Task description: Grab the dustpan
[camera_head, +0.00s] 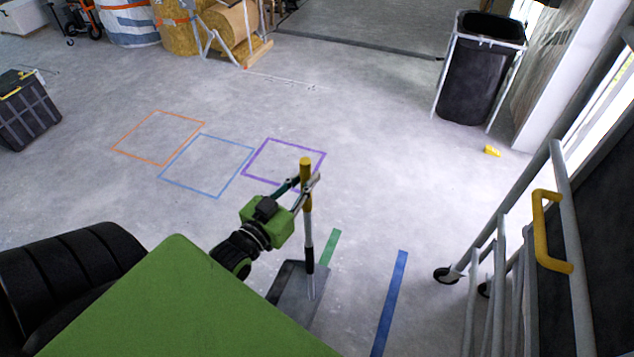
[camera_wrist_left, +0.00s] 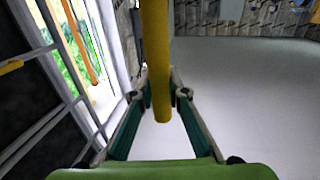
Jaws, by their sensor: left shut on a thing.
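The dustpan has a dark grey pan (camera_head: 291,293) low near the floor and a long upright handle (camera_head: 308,225) with a yellow top. In the left wrist view the yellow grip (camera_wrist_left: 155,55) stands between the two fingers of my left gripper (camera_wrist_left: 159,92). I cannot tell whether the pan touches the floor. My right gripper is out of view.
Orange, blue and purple taped squares (camera_head: 207,165) mark the open floor ahead. A blue strip (camera_head: 390,300) and a green strip (camera_head: 329,248) lie near the pan. A wheeled rack with a yellow handle (camera_head: 540,225) stands at right; a black bin (camera_head: 478,80) stands behind.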

